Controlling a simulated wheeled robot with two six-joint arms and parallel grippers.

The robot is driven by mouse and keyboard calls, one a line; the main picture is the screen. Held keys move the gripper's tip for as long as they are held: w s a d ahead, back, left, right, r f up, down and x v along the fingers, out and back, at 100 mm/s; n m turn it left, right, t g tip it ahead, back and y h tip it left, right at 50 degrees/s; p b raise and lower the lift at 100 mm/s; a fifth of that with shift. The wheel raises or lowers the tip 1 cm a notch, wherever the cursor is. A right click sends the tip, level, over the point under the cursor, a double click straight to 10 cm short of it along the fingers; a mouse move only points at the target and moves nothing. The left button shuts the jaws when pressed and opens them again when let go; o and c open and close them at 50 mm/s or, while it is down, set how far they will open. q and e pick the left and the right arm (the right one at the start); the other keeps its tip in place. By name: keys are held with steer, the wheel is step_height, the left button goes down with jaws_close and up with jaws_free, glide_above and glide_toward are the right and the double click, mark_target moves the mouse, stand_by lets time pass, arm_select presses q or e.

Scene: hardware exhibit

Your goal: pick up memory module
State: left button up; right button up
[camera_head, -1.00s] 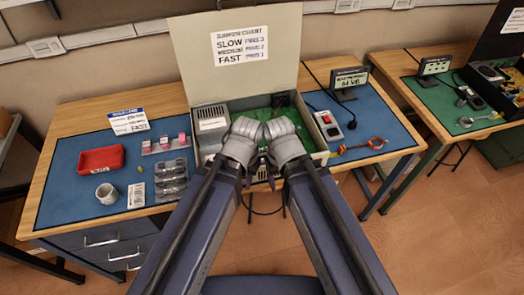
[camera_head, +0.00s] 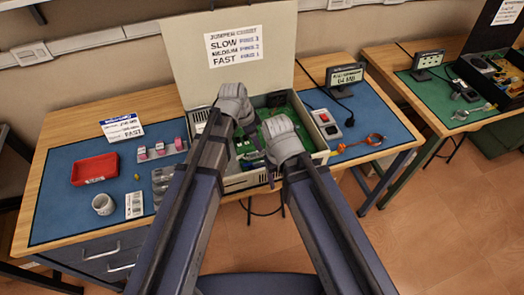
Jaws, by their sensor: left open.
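I cannot pick out the memory module for certain. A grey blister tray (camera_head: 160,186) with several compartments lies on the blue mat, partly hidden by my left arm. A small rack (camera_head: 163,152) with several pink-topped pieces stands behind it. The open computer case (camera_head: 318,152) holds a green board (camera_head: 297,122). My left gripper (camera_head: 243,128) is over the left part of the case, open, its fingers mostly hidden behind the wrist. My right gripper (camera_head: 260,158) is over the board; its fingers are too small and hidden to read.
The raised lid (camera_head: 185,60) carries a speed chart. A switch box (camera_head: 326,124), an orange cable loop (camera_head: 374,139) and a display (camera_head: 345,75) are at the right.

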mark_target(262, 153)
arm_select(q)
steer(key=shift+w+r+m, duration=0.1)
steer(key=shift+w+m, duration=0.4)
steer(key=shift+w, duration=0.45)
steer(key=b+x, duration=0.7)
steer(key=x, duration=0.1)
steer(key=shift+b, duration=0.4)
jaws_close()
